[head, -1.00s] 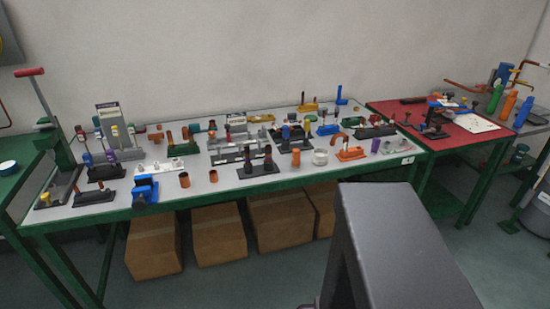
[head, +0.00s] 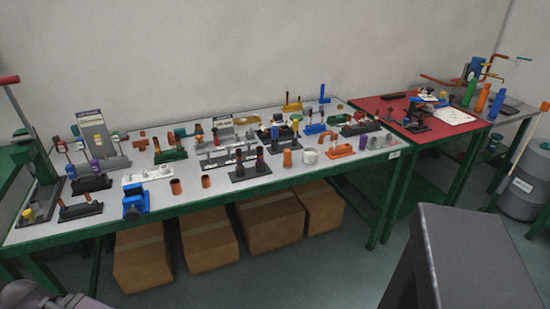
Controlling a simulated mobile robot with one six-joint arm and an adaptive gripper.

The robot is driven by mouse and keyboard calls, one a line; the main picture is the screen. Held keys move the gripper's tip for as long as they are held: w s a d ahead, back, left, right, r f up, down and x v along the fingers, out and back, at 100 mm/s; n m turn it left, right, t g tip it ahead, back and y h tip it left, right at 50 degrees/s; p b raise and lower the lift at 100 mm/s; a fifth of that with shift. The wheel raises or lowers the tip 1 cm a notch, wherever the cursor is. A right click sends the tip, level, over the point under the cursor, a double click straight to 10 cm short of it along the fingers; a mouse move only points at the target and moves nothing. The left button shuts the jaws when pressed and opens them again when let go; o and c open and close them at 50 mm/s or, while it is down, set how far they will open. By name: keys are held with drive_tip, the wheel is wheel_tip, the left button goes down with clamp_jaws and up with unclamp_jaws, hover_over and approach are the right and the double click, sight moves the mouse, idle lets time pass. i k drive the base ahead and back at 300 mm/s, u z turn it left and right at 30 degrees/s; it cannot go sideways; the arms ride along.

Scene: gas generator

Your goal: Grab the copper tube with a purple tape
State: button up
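Short copper tubes stand on the long grey bench in the head view. Two dark upright tubes (head: 261,160) stand in a black base near the front edge; their bands are too small to tell if any is purple. Two loose copper tubes stand near the front, one on the left (head: 176,187) and one to its right (head: 206,181); no purple shows on them. A small purple cylinder (head: 363,143) stands at the right end, and a purple-topped piece (head: 95,165) at the left. I cannot single out the tube with purple tape. My gripper is not in view.
The grey bench top (head: 290,190) is crowded, with some bare room along its front edge. Cardboard boxes (head: 205,245) sit below. A red-topped table (head: 400,125) adjoins on the right. A grey barrel (head: 525,195) stands at far right.

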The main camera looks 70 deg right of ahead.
sight(260, 150)
drive_tip(key=z, duration=1.1)
drive_tip(key=k, duration=0.65)
drive_tip(key=z, duration=0.1)
drive_tip(key=i, duration=0.6)
drive_tip(key=z, duration=0.05)
